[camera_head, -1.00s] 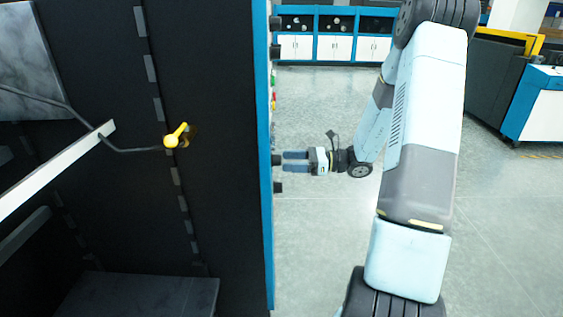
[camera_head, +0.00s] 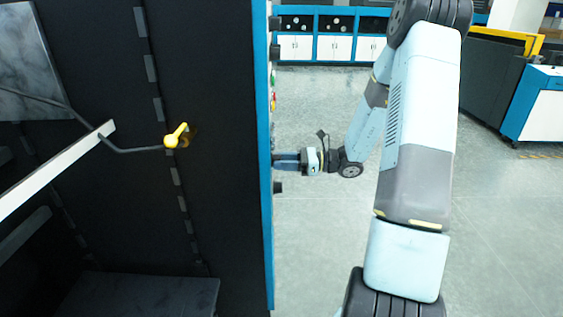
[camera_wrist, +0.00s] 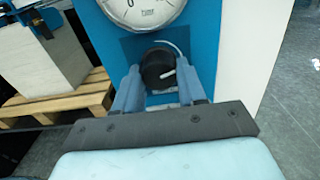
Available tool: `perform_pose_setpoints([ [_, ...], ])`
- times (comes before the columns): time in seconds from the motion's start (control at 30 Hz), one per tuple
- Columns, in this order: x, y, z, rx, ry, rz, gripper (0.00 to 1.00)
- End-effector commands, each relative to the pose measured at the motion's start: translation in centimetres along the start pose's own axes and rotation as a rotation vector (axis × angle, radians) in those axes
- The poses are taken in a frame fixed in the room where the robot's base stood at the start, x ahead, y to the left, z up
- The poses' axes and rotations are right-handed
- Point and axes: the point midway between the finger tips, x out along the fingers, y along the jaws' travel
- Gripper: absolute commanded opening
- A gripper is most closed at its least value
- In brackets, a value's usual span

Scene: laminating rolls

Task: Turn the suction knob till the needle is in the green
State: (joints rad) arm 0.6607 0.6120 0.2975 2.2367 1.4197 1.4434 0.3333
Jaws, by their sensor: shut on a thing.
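The suction knob (camera_wrist: 159,69) is black with a white pointer mark and sits on the blue machine panel in the wrist view. A white round gauge (camera_wrist: 146,10) is above it, cut off by the top edge; its needle and green zone are not visible. My gripper (camera_wrist: 160,88) has one finger on each side of the knob and is shut on it. In the head view my gripper (camera_head: 286,161) reaches the panel edge from the right, with the knob hidden by the fingers.
The machine (camera_head: 215,80) is a tall dark body with a blue edge. Another knob (camera_head: 278,187) sticks out below my gripper. A yellow-handled lever (camera_head: 176,137) is on the machine's side. A wooden pallet (camera_wrist: 60,107) lies at left. Open floor lies to the right.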

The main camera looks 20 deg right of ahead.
Motion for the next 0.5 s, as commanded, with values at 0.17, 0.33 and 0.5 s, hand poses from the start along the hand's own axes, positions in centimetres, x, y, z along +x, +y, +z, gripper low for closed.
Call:
perform_pose_setpoints([
  [0.17,-0.03,-0.19,0.05,-0.002,0.000,-0.004,0.11],
  [0.33,0.32,-0.12,0.08,0.003,0.000,-0.001,0.10],
  [0.5,0.29,-0.16,0.10,0.042,0.000,0.000,0.10],
])
